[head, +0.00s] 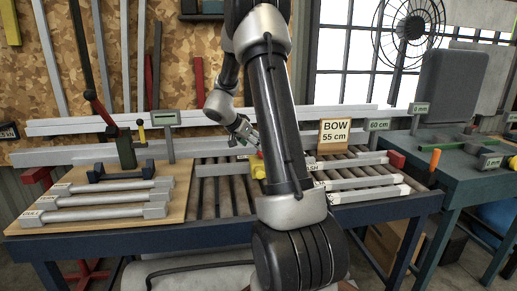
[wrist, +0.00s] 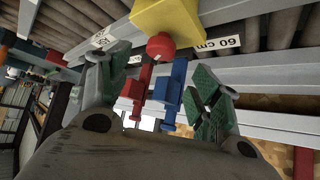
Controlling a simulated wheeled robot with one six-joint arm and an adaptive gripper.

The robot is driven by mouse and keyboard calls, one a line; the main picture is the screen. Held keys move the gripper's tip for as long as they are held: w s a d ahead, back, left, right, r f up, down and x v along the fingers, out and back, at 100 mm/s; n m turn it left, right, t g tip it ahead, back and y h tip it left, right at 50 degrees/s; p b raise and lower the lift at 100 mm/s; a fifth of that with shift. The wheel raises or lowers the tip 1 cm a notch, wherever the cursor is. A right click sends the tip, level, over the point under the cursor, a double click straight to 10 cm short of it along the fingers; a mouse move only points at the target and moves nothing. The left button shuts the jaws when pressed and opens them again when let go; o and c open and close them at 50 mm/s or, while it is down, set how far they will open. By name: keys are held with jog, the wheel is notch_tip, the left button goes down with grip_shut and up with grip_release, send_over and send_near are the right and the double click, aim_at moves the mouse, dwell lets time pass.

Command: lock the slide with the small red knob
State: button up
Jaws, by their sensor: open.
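The small red knob (wrist: 160,46) is a round ball beside the yellow slide block (wrist: 170,18) in the wrist view. The yellow slide also shows in the head view (head: 257,167), on the pale rail, partly hidden by my arm. My gripper (wrist: 160,72) is open, with green-padded fingers on either side of the view and the knob between and slightly beyond the tips. It appears apart from the knob. In the head view my gripper (head: 243,131) is just above and left of the slide. A "60 cm" label (wrist: 222,43) is on the rail near the slide.
Red and blue parts (wrist: 172,86) show between the fingers; their depth is unclear. A "BOW 55 cm" sign (head: 335,134) stands behind the rail. Metal bars lie on a wooden board (head: 185,185) at left and on the rollers at right. A red-handled lever (head: 97,103) stands at left.

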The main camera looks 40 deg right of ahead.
jog(key=v, duration=0.3)
jog(key=shift+a+r, duration=0.25)
jog(key=shift+a, duration=0.05)
